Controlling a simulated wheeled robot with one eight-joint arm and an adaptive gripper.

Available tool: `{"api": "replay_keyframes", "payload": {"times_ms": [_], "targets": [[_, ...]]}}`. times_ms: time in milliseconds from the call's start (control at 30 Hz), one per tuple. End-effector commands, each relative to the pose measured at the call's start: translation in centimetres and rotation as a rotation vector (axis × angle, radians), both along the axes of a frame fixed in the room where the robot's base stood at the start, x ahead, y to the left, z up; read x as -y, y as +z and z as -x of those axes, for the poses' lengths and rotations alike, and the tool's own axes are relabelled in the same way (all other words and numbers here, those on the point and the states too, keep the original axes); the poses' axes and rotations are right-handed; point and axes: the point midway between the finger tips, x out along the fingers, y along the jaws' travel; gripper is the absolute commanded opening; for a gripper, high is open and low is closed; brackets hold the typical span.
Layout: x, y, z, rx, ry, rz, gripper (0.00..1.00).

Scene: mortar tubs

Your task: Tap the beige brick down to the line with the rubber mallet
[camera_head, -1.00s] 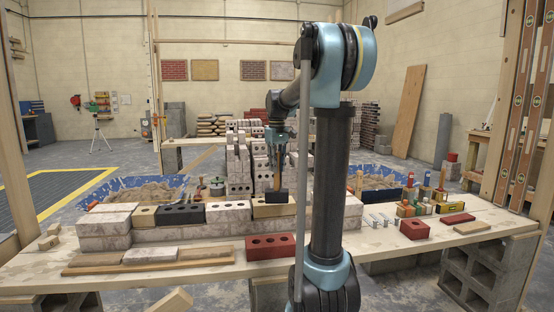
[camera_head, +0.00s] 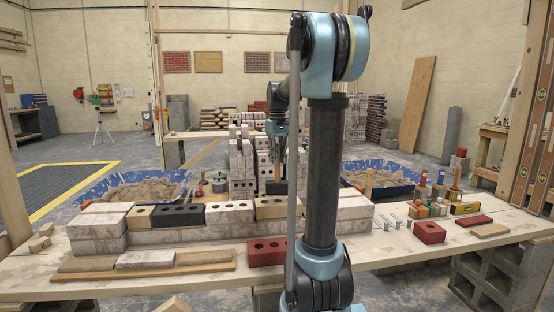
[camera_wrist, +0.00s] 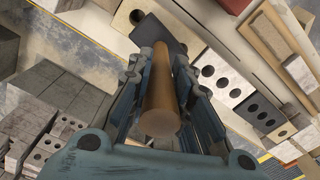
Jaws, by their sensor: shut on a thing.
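My gripper (camera_wrist: 160,88) is shut on the brown handle of the rubber mallet (camera_wrist: 162,100). In the wrist view the dark mallet head (camera_wrist: 152,32) lies beyond the fingers, beside and partly over the beige brick (camera_wrist: 126,16), which shows a round hole. In the head view the beige brick (camera_head: 277,208) sits on the low wall at the right end of the brick row. The dark mallet head (camera_head: 279,187) appears just above and behind its top edge; I cannot tell whether they touch. My arm hides part of the mallet and gripper. I cannot make out the line.
A white cored brick (camera_head: 230,212), a black brick (camera_head: 179,215) and another beige brick (camera_head: 140,217) continue the row leftward. A red brick (camera_head: 267,252) stands in front on the wooden table. Mortar tubs (camera_head: 135,190) lie behind. Tools and small items crowd the right side.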

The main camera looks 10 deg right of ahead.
Motion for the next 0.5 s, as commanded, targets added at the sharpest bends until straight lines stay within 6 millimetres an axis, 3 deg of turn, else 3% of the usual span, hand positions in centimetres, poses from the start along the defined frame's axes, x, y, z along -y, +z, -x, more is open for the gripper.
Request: {"api": "replay_keyframes", "payload": {"times_ms": [200,400,500], "targets": [[0.2,-0.2,0.0,0.0,-0.003,0.0,0.0],[0.3,-3.6,0.0,0.0,-0.003,0.0,0.0],[0.3,-3.3,0.0,0.0,-0.003,0.0,0.0]]}}
